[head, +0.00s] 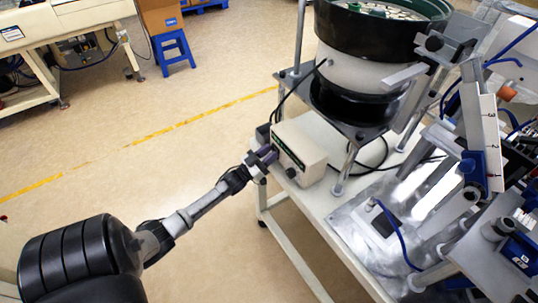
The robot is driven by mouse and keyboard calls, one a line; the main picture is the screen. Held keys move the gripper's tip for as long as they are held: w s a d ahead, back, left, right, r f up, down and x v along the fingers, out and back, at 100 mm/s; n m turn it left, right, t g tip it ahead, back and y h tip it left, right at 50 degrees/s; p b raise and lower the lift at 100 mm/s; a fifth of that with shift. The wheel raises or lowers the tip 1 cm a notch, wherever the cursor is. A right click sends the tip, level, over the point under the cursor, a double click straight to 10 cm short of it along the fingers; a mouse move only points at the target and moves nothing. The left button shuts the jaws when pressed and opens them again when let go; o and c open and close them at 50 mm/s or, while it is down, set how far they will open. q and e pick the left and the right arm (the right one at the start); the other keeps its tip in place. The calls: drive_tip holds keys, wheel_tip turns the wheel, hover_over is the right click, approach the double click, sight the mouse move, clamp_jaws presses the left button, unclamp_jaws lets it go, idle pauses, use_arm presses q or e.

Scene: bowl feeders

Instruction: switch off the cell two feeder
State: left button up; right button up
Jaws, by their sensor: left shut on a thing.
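A white feeder controller box (304,145) stands on the white bench below the bowl feeder. Its dark front panel (288,150) faces left, with a small dark knob (291,172) near its lower end. My left gripper (268,154) is at the upper left end of this panel, its fingers shut on a small part there. The fingers hide that part, so I cannot tell its shape or position. The bowl feeder (340,70) has a black rim, a pale body and a black base, and stands on a raised metal plate. My right gripper is not in view.
Metal posts (345,168) and black cables stand close to the controller on its right. Fixtures and a numbered white strip (488,140) crowd the right side. The floor left of the bench is clear, with a yellow line (150,137). A blue stool (174,52) is farther back.

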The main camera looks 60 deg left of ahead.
use_arm(q)
drive_tip(key=o, duration=0.9)
drive_tip(key=shift+s, duration=0.1)
drive_tip(key=shift+p+v, duration=0.45)
drive_tip(key=shift+v, duration=6.4)
drive_tip(key=shift+a, duration=0.1)
